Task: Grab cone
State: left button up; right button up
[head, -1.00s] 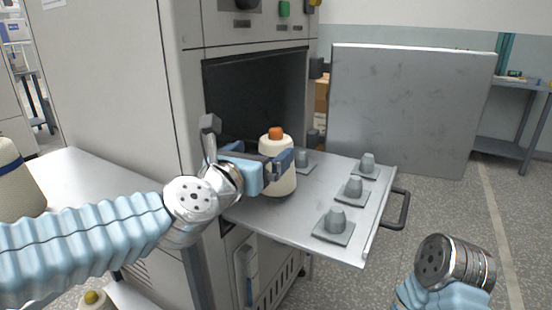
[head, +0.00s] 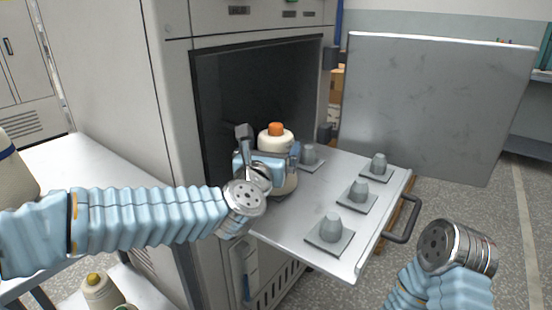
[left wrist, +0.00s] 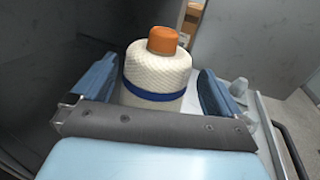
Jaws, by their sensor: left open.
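A white yarn cone (head: 276,140) with an orange tip and a dark blue band stands upright on the pulled-out metal tray (head: 290,228), near the machine opening. It also shows in the left wrist view (left wrist: 158,68). My left gripper (head: 276,168) is open, with one finger on each side of the cone's lower part; in the left wrist view its fingers (left wrist: 155,92) show gaps to the cone. The cone's base is partly hidden by the gripper. My right arm shows at the lower right of the head view, but its gripper is out of view.
Several empty grey pegs, such as the front one (head: 331,228), stand on the tray. A tray handle (head: 404,222) juts out at the right. An open door panel (head: 430,110) stands behind. More cones (head: 103,292) are at the left.

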pick_arm(q)
jog(key=p+x, duration=0.1)
jog(key=x, duration=0.3)
jog(key=shift+w+f, duration=0.1)
jog(key=shift+w, duration=0.2)
jog(key=c, duration=1.4)
